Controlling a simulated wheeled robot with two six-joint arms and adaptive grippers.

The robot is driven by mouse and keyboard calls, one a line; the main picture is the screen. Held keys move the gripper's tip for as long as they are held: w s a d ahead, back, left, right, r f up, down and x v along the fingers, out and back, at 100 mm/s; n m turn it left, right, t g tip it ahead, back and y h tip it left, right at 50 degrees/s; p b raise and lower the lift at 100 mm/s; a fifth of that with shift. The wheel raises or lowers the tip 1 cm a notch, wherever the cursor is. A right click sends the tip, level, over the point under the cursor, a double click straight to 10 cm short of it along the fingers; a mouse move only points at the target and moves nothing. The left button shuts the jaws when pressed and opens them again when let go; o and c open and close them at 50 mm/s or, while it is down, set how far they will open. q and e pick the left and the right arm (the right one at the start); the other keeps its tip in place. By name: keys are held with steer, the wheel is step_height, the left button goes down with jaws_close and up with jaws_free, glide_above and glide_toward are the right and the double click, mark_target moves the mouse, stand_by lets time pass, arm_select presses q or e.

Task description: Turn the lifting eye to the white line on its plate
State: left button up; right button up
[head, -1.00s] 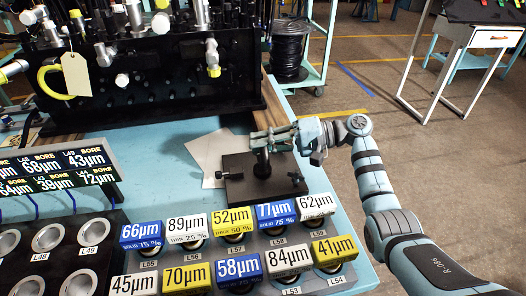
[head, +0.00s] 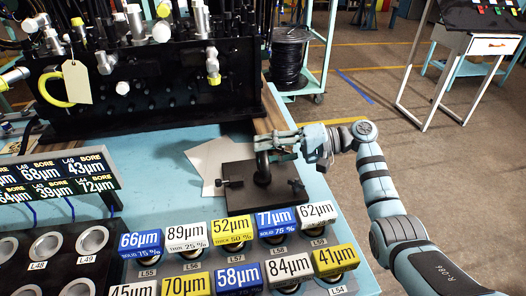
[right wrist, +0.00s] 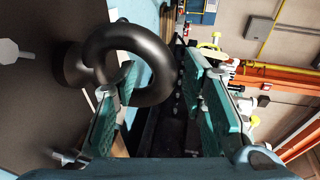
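The lifting eye (right wrist: 160,60) is a dark metal ring on a thick shank, large in the right wrist view. In the head view the lifting eye (head: 263,168) stands upright on its black plate (head: 245,200), its top partly hidden by my right gripper (head: 276,143). In the right wrist view my right gripper (right wrist: 158,105) is open. One finger is at the ring's opening and the other is to the right, with the ring's right side between them and a gap at the right finger. I cannot make out the white line for certain. My left gripper is not in view.
Numbered blocks (head: 232,233) stand in rows in front of the plate. White sheets (head: 208,160) lie behind it to the left. A black manifold with fittings (head: 150,95) fills the back left. The blue bench ends just right of the plate.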

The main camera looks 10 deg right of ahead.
steer(key=v, duration=1)
steer(key=shift+d, duration=0.3)
steer(key=shift+r, duration=0.1)
